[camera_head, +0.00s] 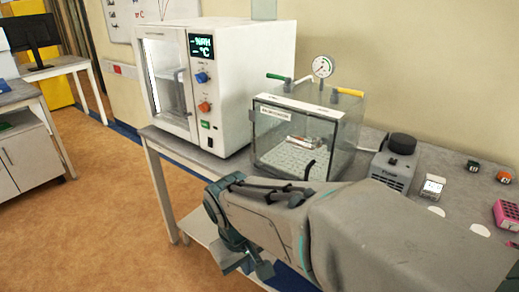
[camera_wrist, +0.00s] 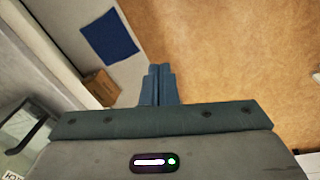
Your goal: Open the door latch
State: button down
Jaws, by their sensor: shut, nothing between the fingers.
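A clear box chamber (camera_head: 278,150) with a white label strip stands on the grey bench. A dark curved handle (camera_head: 308,170) shows at its front right; I take it for the latch, and the door looks closed. A dark handle (camera_wrist: 30,132) also shows at the left edge of the wrist view. My gripper (camera_head: 262,268) hangs in front of the bench edge, below and left of the handle and apart from it. In the wrist view its fingers (camera_wrist: 159,72) are together and empty, over the floor. My forearm hides part of the bench front.
A white oven-like cabinet (camera_head: 232,85) stands left of the chamber. A gauge (camera_head: 322,66) and green and yellow valve handles top the chamber. A grey pump (camera_head: 393,165) and small items are to the right. A brown box (camera_wrist: 101,87) sits on the lower shelf. Floor at left is free.

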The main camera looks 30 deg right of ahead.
jog(key=w+d+f+n+g+h+b, duration=0.1)
jog(key=d+f+n+g+h, duration=0.15)
jog(key=d+h, duration=0.5)
jog(key=w+d+f+n+g+h+b, duration=0.15)
jog(key=d+n+g+h, duration=0.3)
jog(key=d, duration=0.55)
jog(key=w+r+n+t+h+b, duration=0.1)
jog(key=w+n+t+h+b, duration=0.1)
jog(key=w+n+t+h, duration=0.7)
jog(key=w+n+t, duration=0.5)
jog(key=n+t, duration=0.1)
jog(key=shift+w+a+r+t, duration=0.2)
jog(key=shift+t, duration=0.2)
jog(key=shift+d, duration=0.1)
